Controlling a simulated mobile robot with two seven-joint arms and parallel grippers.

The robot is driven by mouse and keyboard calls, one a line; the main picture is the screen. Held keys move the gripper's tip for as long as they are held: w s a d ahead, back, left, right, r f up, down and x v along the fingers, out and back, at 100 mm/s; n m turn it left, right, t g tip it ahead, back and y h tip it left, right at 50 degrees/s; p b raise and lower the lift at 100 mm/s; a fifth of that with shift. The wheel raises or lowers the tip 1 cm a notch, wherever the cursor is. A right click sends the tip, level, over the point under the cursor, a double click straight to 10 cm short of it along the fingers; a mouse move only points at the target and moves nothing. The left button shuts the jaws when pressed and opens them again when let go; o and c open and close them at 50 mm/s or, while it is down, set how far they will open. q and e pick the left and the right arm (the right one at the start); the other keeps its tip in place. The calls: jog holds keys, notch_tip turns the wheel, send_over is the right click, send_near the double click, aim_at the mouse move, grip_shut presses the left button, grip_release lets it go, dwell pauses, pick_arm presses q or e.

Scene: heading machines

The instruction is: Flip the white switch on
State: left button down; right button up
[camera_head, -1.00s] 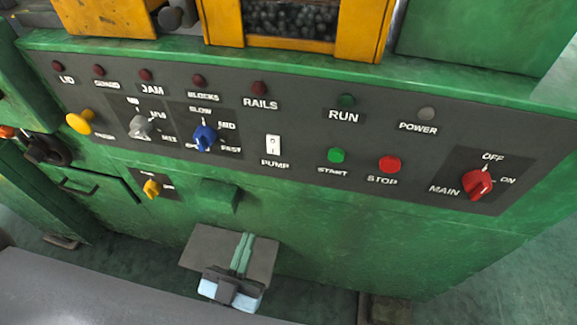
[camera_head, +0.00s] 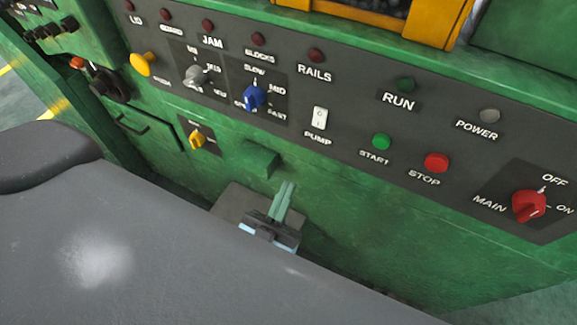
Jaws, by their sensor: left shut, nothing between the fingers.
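The white switch (camera_head: 320,118) is a small rocker above the PUMP label, near the middle of the machine's dark grey control panel. Its exact rocker position is too small to tell. My left gripper (camera_head: 287,187) shows below the panel, with its pale green fingers together and pointing up, empty. It appears below and a little left of the white switch in the picture, apart from it. My own large dark grey arm or body part covers the lower left. My right gripper is not in view.
Left of the switch are a blue knob (camera_head: 254,97), a grey knob (camera_head: 194,76) and a yellow button (camera_head: 143,64). To its right are a green START button (camera_head: 381,142), a red STOP button (camera_head: 436,162) and a red MAIN knob (camera_head: 528,206). A green block (camera_head: 261,158) juts out below.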

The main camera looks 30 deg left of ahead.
aim_at(318, 123)
pick_arm(q)
jog(key=x, duration=0.3)
jog(key=w+f+p+x, duration=0.1)
jog(key=x, duration=0.3)
jog(key=f+p+x, duration=0.1)
jog(key=x, duration=0.3)
jog(key=shift+w+f, duration=0.1)
jog(key=shift+w, duration=0.2)
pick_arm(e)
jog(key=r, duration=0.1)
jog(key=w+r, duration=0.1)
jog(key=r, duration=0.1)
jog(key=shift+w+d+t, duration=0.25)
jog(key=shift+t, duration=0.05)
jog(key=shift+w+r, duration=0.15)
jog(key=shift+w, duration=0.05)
pick_arm(q)
jog(key=shift+w+f+b, duration=0.3)
jog(key=shift+f+b, duration=0.2)
jog(key=shift+b, duration=0.05)
jog(key=shift+r+t, duration=0.3)
jog(key=shift+r, duration=0.05)
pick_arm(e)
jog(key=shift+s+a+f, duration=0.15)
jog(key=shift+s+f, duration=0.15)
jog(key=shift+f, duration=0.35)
pick_arm(q)
jog(key=shift+f, duration=0.1)
